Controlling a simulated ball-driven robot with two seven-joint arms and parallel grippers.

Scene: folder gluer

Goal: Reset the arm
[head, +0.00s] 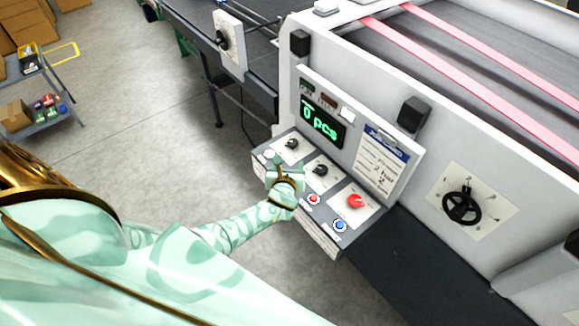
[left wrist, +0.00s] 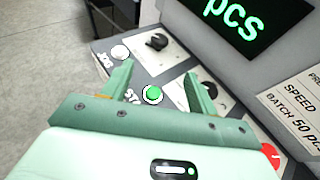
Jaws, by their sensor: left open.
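My left gripper (head: 280,172) is over the left part of the machine's control panel (head: 325,245), with my left arm reaching in from the left. In the left wrist view its two fingers (left wrist: 160,84) are apart with nothing held between them. A lit green button (left wrist: 153,95) shows between the fingers. I cannot tell whether the fingers touch the panel. A white button (left wrist: 120,52) labelled JOG sits just left of the fingers. My right gripper is not in view.
The panel also has black knobs (head: 320,169), a red knob (head: 356,202), a red button (head: 313,199) and a blue button (head: 340,225). The display (head: 322,122) reads 0 pcs. A handwheel (head: 461,207) is at right. Open floor (head: 150,130) lies left; a shelf cart (head: 40,120) stands beyond.

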